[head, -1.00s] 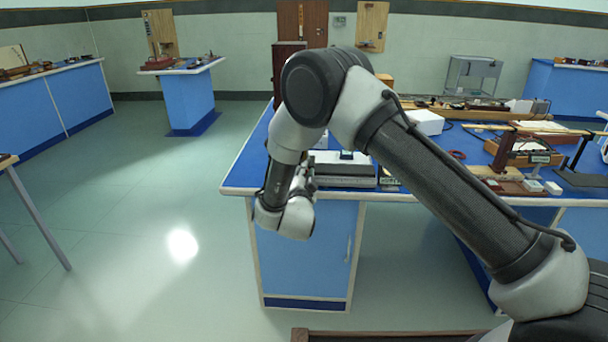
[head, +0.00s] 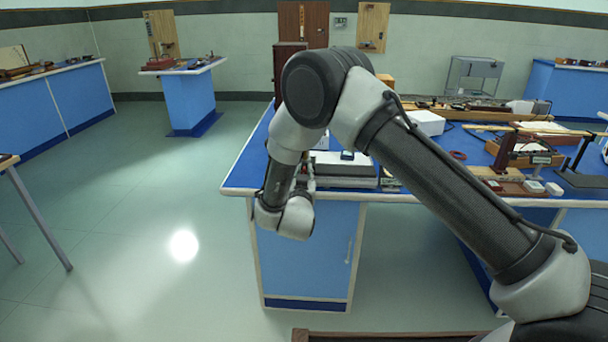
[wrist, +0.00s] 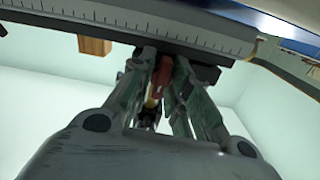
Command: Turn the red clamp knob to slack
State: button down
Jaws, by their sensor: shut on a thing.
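In the wrist view the red clamp knob (wrist: 161,76) sits between the two fingers of my gripper (wrist: 163,62), under the edge of a grey graduated scale (wrist: 140,18). The fingers are shut on the knob, and they hide much of its sides. In the head view my gripper is mostly hidden behind my wrist, at the left front corner of the blue bench (head: 236,180). The knob cannot be made out there. The grey and white instrument (head: 340,170) stands on the bench just right of my wrist.
A white box (head: 426,122) and a wooden apparatus (head: 520,150) stand farther right on the bench. The bench's front edge and blue cabinet (head: 305,255) lie beneath my wrist.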

jog(key=shift+f+n, duration=0.1)
jog(key=shift+n, duration=0.4)
jog(key=c, duration=1.3)
grip_release()
jog(key=shift+c, duration=0.2)
jog(key=s, duration=1.2)
jog(key=shift+a, duration=0.25)
